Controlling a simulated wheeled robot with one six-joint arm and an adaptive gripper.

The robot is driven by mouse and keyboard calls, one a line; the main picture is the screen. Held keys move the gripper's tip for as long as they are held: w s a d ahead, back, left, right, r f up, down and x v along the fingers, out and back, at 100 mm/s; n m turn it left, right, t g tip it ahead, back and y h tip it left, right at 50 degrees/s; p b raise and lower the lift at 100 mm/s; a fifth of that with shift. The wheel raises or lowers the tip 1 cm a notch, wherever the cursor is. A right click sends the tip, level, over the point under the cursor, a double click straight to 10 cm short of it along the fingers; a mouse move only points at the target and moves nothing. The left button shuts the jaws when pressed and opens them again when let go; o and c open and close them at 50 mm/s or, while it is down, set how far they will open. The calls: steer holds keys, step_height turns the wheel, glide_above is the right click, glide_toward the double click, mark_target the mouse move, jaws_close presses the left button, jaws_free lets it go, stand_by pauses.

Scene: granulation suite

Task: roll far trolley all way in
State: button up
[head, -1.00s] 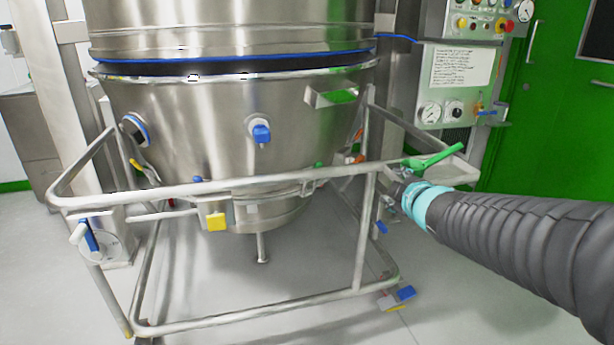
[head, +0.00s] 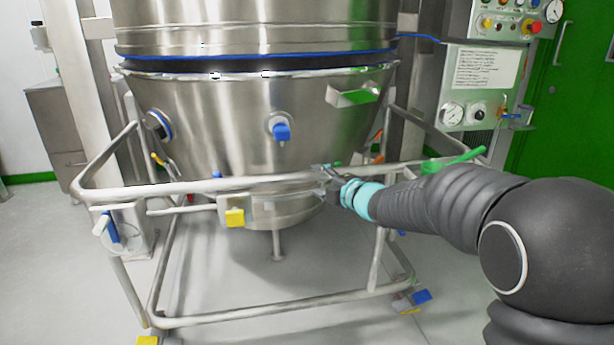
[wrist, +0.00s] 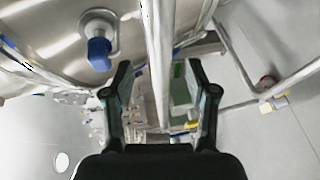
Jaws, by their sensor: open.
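The trolley (head: 270,312) is a tubular steel frame around a conical steel bowl (head: 220,115), standing under a steel cylinder (head: 250,25). Its top front push rail (head: 150,190) runs across the head view. My gripper (head: 328,172) is at the right part of this rail. In the wrist view my gripper (wrist: 160,75) is open, with the rail (wrist: 158,50) running between its two fingers. Whether the fingers touch the rail I cannot tell.
A control panel (head: 480,80) with gauges stands at the back right beside a green door (head: 560,110). Castors with blue and yellow pedals show at the lower right (head: 420,297) and lower left (head: 147,340). A grey cabinet (head: 58,125) stands at left. Front floor is clear.

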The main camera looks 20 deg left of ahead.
mark_target(311, 177)
steer(key=x, duration=0.6)
jaws_close()
